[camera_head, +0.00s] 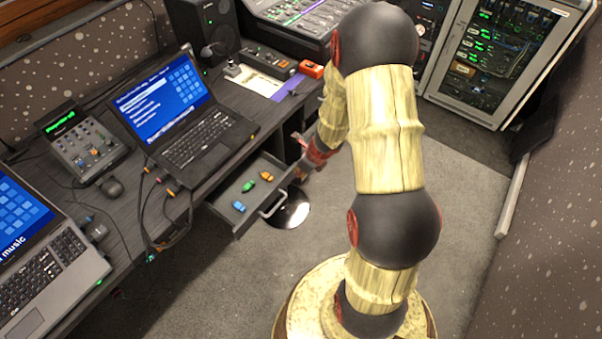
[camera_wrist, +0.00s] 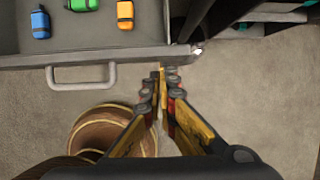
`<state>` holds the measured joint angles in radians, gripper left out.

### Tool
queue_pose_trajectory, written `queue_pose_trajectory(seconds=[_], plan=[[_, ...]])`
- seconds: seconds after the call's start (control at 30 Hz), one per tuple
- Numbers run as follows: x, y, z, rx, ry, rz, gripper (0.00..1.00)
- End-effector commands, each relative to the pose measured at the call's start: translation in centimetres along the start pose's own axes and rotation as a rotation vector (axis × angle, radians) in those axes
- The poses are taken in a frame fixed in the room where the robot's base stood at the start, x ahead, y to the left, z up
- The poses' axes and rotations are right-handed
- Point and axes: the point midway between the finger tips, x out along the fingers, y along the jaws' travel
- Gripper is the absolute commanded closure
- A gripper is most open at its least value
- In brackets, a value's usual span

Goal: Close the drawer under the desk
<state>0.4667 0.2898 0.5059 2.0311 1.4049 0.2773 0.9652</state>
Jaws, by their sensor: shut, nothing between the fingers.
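The drawer (camera_head: 234,214) under the desk is pulled open and holds blue, green and orange small items. In the wrist view the drawer front (camera_wrist: 128,55) runs across the upper part, with its grey handle (camera_wrist: 82,84) left of my gripper. My gripper (camera_wrist: 161,72) is shut and empty, its fingertips close to the right end of the drawer front; I cannot tell whether they touch it. The desk (camera_head: 121,215) stands behind the drawer.
Cables (camera_head: 167,215) hang beside the drawer's left. A round shiny base (camera_head: 290,210) stands on the floor near the drawer. Carpet (camera_head: 465,200) to the right is clear.

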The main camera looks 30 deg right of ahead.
Motion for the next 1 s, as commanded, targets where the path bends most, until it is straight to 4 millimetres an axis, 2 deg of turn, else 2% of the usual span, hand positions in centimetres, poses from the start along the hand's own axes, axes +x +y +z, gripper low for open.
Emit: queue_pose_trajectory(seconds=[0.17,0.33,0.8,1.0], plan=[[0.0,0.0,0.2,-0.001,0.0,0.0,1.0],[0.5,0.1,1.6,-0.002,0.0,0.002,1.0],[3.8,0.1,10.6,-0.003,0.001,0.003,1.0],[5.0,0.1,13.3,-0.002,0.001,0.002,1.0]])
